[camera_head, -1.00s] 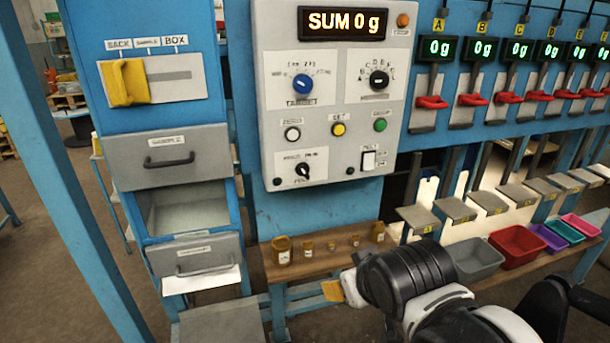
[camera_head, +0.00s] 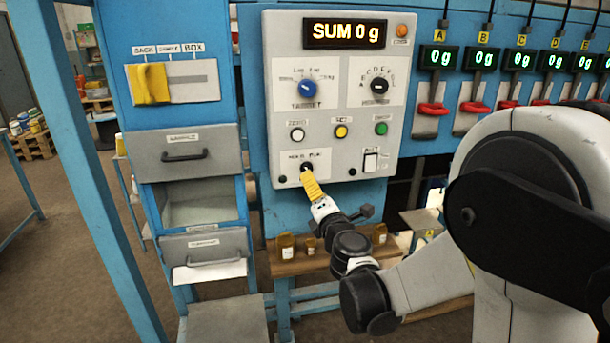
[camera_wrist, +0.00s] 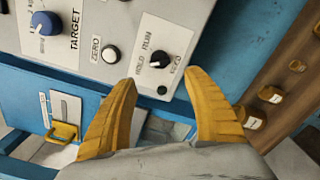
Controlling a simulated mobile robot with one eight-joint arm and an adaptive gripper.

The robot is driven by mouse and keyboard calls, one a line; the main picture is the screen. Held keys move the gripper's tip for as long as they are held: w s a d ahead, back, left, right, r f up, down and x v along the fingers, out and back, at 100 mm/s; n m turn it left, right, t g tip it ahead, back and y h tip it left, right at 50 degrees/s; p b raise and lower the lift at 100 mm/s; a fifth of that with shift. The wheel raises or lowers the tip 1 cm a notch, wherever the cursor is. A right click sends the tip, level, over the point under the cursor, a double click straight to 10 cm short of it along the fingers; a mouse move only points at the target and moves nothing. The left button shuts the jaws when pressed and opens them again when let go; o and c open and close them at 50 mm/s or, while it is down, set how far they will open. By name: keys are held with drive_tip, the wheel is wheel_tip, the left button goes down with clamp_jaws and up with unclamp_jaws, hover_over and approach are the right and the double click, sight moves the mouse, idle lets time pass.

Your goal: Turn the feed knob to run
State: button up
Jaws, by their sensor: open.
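The feed knob (camera_wrist: 160,59) is a small black knob on a white plate marked HOLD and RUN, low on the grey control panel (camera_head: 395,190). In the wrist view its pale mark appears on the side nearer HOLD. My gripper (camera_wrist: 162,80) has two yellow ribbed fingers spread apart, with nothing between them. In the wrist view the knob lies just beyond and between the fingertips. In the head view my gripper (camera_head: 308,172) is in front of the knob plate and partly hides the knob. Contact with the knob cannot be told.
A blue TARGET knob (camera_head: 307,88), a black selector (camera_head: 380,86) and several buttons sit above on the panel. A yellow lever (camera_head: 149,84) and grey drawers (camera_head: 186,154) stand left. A wooden shelf with small jars (camera_head: 287,246) lies below.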

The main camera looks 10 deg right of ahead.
drive_tip(key=w+b, duration=0.1)
drive_tip(key=w, duration=0.8)
drive_tip(key=shift+w+b, duration=0.1)
drive_tip(key=shift+b, duration=0.3)
drive_tip(key=c, duration=1.2)
